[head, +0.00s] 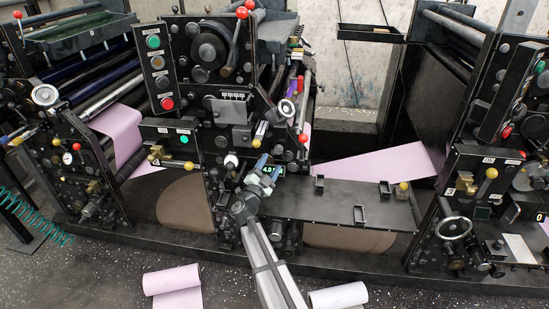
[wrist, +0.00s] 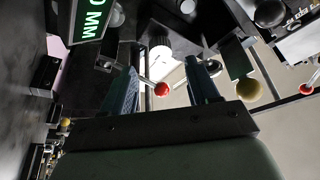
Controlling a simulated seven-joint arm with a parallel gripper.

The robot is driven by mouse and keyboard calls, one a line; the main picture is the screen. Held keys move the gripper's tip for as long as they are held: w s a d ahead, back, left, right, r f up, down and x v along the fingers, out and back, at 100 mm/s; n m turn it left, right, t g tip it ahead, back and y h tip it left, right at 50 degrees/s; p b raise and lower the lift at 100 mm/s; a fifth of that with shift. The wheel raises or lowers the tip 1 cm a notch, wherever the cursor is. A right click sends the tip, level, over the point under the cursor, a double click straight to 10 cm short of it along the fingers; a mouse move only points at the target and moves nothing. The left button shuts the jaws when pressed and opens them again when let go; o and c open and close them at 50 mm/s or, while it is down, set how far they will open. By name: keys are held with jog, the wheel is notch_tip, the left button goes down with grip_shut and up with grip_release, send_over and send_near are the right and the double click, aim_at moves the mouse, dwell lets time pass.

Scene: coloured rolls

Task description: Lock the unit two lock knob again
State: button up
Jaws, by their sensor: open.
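The middle press unit (head: 215,110) is a black panel crowded with knobs, levers and dials. My gripper (head: 262,163) is in front of its lower part, beside a small green-lit display. In the wrist view my gripper (wrist: 163,85) has its two fingers apart, with nothing held. A white ribbed knob (wrist: 159,47) shows beyond the gap between the fingers, and a red ball-ended lever (wrist: 161,89) appears in the gap. I cannot tell which knob is the lock knob, or whether it is locked. My gripper hides part of the panel in the head view.
A yellow ball knob (wrist: 249,90) lies right of the fingers, and the green-lit display (wrist: 88,20) is at upper left. A black shelf (head: 340,203) with small brackets extends right of the unit.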

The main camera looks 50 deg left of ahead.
jog(key=v, duration=0.7)
jog(key=shift+s, duration=0.2)
jog(key=shift+d, duration=0.1)
